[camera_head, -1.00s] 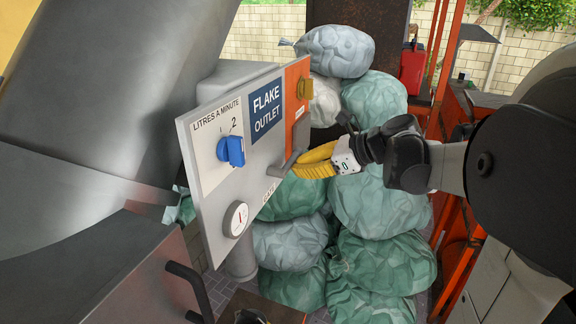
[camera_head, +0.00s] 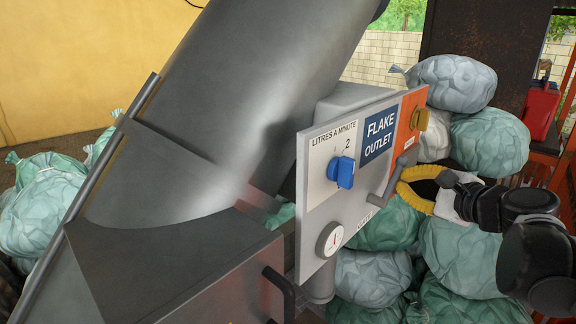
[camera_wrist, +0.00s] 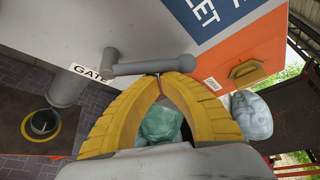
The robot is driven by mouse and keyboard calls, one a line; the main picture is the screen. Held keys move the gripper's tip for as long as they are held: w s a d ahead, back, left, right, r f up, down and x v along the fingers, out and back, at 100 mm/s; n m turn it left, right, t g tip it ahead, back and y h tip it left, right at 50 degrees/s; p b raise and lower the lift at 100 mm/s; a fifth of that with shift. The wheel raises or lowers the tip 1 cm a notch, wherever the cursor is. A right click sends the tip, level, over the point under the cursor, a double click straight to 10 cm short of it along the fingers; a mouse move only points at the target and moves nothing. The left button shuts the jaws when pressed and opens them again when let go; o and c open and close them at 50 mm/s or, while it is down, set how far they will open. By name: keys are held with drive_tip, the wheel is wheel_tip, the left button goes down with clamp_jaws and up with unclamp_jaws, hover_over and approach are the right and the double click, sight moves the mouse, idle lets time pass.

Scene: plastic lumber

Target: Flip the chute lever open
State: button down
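The lever is a grey bar with a rounded knob on the light grey control panel. It shows in the head view (camera_head: 387,187) and in the wrist view (camera_wrist: 150,66), beside the "GATE" label. In the wrist view it lies nearly level, its pivot at left and knob at right. My gripper (camera_head: 399,187) has yellow ribbed fingers. In the wrist view my gripper (camera_wrist: 160,76) has its tips together just below the bar, with a gap between the fingers farther back. It holds nothing that I can see; whether the tips touch the lever I cannot tell.
A large grey metal chute (camera_head: 210,110) fills the left. Green bags (camera_head: 380,225) are piled behind and below the panel.

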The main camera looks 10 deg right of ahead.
drive_tip(key=shift+s+a+r+n+t+h, duration=0.3)
drive_tip(key=shift+s+a+r+n+t, duration=0.3)
drive_tip(key=shift+a+r+n, duration=0.25)
drive_tip(key=shift+s+r, duration=0.1)
idle(0.6)
